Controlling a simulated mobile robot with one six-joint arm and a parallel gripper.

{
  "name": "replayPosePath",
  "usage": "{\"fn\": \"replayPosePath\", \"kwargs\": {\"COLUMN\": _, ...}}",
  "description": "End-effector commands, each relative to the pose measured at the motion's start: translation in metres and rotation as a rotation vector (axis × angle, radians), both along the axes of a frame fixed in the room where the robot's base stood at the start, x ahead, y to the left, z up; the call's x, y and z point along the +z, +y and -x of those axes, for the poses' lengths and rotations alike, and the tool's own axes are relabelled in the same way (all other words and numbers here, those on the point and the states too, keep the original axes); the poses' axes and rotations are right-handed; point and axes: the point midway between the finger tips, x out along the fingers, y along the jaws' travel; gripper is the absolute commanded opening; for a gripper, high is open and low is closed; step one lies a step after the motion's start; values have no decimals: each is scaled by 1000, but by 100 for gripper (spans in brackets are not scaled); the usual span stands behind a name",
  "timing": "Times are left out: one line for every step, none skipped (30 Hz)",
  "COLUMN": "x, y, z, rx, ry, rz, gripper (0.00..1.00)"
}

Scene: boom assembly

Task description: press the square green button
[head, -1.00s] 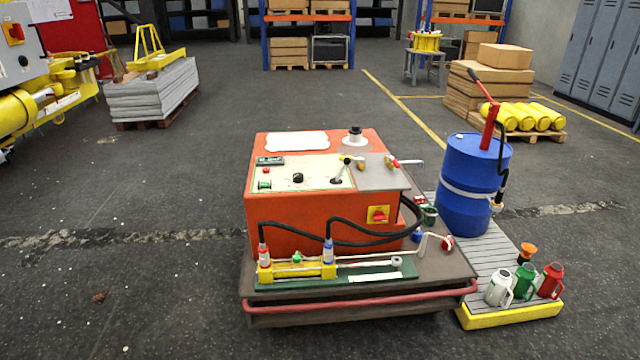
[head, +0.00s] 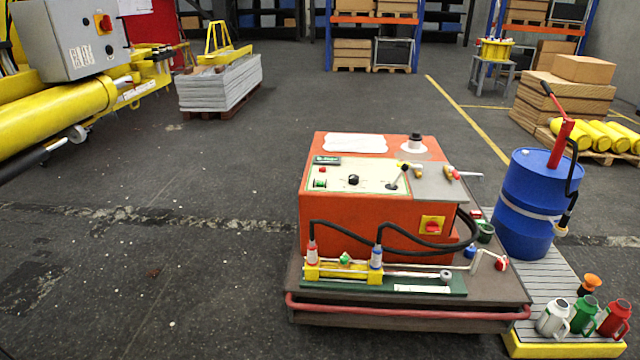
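A small green button (head: 320,183) sits at the left of the pale control panel (head: 372,184) on top of the orange machine (head: 345,220). It looks squarish, but it is too small to be sure of its shape. A small red button (head: 322,170) is just above it, and a black knob (head: 353,180) is to its right. My gripper is not in the head view.
The machine stands on a dark cart with a red rail (head: 400,314). A blue drum (head: 530,205) and several jugs stand to its right. A yellow boom with a grey switch box (head: 75,40) is at the left. The floor between is clear.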

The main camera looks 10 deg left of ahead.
Motion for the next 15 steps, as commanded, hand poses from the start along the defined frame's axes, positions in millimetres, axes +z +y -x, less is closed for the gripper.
{"fn": "replayPosePath", "kwargs": {"x": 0, "y": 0, "z": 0, "rx": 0, "ry": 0, "rz": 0, "gripper": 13}}
{"fn": "replayPosePath", "kwargs": {"x": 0, "y": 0, "z": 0, "rx": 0, "ry": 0, "rz": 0, "gripper": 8}}
{"fn": "replayPosePath", "kwargs": {"x": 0, "y": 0, "z": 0, "rx": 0, "ry": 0, "rz": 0, "gripper": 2}}
{"fn": "replayPosePath", "kwargs": {"x": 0, "y": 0, "z": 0, "rx": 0, "ry": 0, "rz": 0, "gripper": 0}}
{"fn": "replayPosePath", "kwargs": {"x": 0, "y": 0, "z": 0, "rx": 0, "ry": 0, "rz": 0, "gripper": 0}}
{"fn": "replayPosePath", "kwargs": {"x": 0, "y": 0, "z": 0, "rx": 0, "ry": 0, "rz": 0, "gripper": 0}}
{"fn": "replayPosePath", "kwargs": {"x": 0, "y": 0, "z": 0, "rx": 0, "ry": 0, "rz": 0, "gripper": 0}}
{"fn": "replayPosePath", "kwargs": {"x": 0, "y": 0, "z": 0, "rx": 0, "ry": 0, "rz": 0, "gripper": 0}}
{"fn": "replayPosePath", "kwargs": {"x": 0, "y": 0, "z": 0, "rx": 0, "ry": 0, "rz": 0, "gripper": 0}}
{"fn": "replayPosePath", "kwargs": {"x": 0, "y": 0, "z": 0, "rx": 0, "ry": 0, "rz": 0, "gripper": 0}}
{"fn": "replayPosePath", "kwargs": {"x": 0, "y": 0, "z": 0, "rx": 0, "ry": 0, "rz": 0, "gripper": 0}}
{"fn": "replayPosePath", "kwargs": {"x": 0, "y": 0, "z": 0, "rx": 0, "ry": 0, "rz": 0, "gripper": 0}}
{"fn": "replayPosePath", "kwargs": {"x": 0, "y": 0, "z": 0, "rx": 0, "ry": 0, "rz": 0, "gripper": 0}}
{"fn": "replayPosePath", "kwargs": {"x": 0, "y": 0, "z": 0, "rx": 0, "ry": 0, "rz": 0, "gripper": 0}}
{"fn": "replayPosePath", "kwargs": {"x": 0, "y": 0, "z": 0, "rx": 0, "ry": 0, "rz": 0, "gripper": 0}}
